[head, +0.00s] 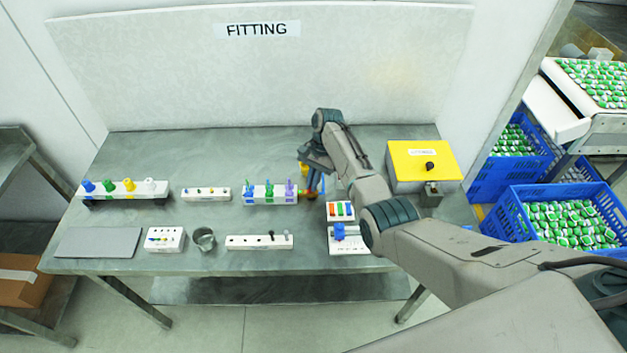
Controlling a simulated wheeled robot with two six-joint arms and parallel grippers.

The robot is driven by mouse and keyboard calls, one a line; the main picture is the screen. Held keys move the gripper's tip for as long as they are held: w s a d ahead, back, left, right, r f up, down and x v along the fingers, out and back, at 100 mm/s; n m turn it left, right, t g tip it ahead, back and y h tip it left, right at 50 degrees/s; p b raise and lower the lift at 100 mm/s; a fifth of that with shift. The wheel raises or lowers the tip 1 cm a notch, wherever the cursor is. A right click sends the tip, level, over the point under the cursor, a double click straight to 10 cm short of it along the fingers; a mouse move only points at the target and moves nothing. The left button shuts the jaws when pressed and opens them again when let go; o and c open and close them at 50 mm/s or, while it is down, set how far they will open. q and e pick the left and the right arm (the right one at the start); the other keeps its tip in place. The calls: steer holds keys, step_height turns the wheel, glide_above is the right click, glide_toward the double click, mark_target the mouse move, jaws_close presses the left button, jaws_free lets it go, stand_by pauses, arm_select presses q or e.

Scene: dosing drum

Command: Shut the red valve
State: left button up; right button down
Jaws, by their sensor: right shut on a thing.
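My right gripper (313,186) reaches in from the right over the middle of the bench and points down beside the right end of a white block with colored pegs. A bit of yellow shows just above, by the fingers. My left gripper is not in view.
The white block (262,199) carries blue, green and purple pegs. Right of the gripper are a panel with colored bars (340,218), a blue-handled fixture (341,232) and a yellow-lidded box (410,178). A grey cup (203,239) and grey plate (97,243) lie at left.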

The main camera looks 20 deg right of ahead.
steer(key=n, duration=0.2)
steer(key=n+g+h, duration=0.1)
steer(key=n, duration=0.1)
steer(key=n+h, duration=0.1)
steer(key=n, duration=0.2)
steer(key=shift+w+a+r, duration=0.1)
steer(key=shift+w+a, duration=0.15)
stand_by(0.3)
steer(key=c, duration=1.6)
jaws_free()
steer(key=b+v, duration=0.3)
steer(key=v, duration=0.7)
steer(key=shift+w+r, duration=0.3)
steer(key=shift+w, duration=0.05)
steer(key=shift+a, duration=0.15)
